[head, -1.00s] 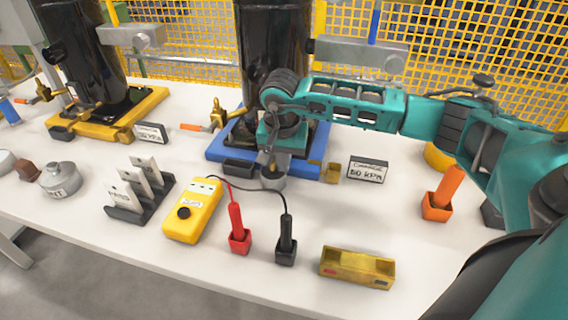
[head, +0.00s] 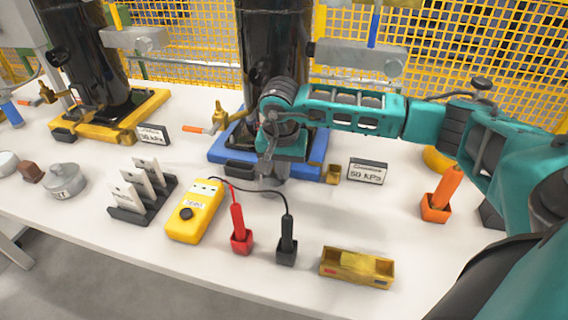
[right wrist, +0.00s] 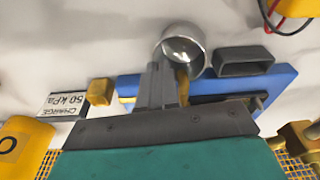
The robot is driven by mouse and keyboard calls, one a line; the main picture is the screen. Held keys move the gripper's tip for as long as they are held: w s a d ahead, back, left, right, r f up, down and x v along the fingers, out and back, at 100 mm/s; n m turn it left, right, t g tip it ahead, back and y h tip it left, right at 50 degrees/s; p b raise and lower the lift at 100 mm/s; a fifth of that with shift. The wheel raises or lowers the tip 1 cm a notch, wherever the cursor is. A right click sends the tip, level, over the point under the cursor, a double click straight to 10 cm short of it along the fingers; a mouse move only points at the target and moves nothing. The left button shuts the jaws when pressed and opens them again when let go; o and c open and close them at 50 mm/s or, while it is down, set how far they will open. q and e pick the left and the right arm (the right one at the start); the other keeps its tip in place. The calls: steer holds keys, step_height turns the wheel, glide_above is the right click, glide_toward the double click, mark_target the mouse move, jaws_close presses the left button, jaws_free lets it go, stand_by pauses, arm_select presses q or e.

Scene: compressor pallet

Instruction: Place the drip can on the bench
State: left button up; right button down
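The drip can, a small grey metal cup, stands in front of the blue-based compressor at the middle of the bench (head: 330,215). In the head view my right gripper (head: 270,158) covers most of it. In the right wrist view the drip can (right wrist: 184,46) shows its round open mouth. My right gripper's two grey fingers (right wrist: 162,75) are close together at the can's near left rim. Whether they press on the wall is unclear. My left gripper is out of view.
The blue base (head: 218,152) and a black tray (head: 240,168) are close to the can. A charge sign (head: 367,171) stands right. A yellow meter (head: 195,210), red probe holder (head: 240,241) and black probe holder (head: 286,250) stand in front, with a cable. Bench room is clear right of centre.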

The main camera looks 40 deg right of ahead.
steer(key=shift+r, duration=0.65)
arm_select(q)
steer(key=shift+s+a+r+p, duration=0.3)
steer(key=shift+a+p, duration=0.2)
steer(key=shift+p, duration=0.3)
arm_select(e)
step_height(320, 180, up, 11)
steer(key=s+a, duration=0.1)
steer(key=shift+s+a+r, duration=0.2)
steer(key=shift+s+a, duration=0.05)
steer(key=shift+a, duration=0.05)
steer(key=shift+s, duration=0.1)
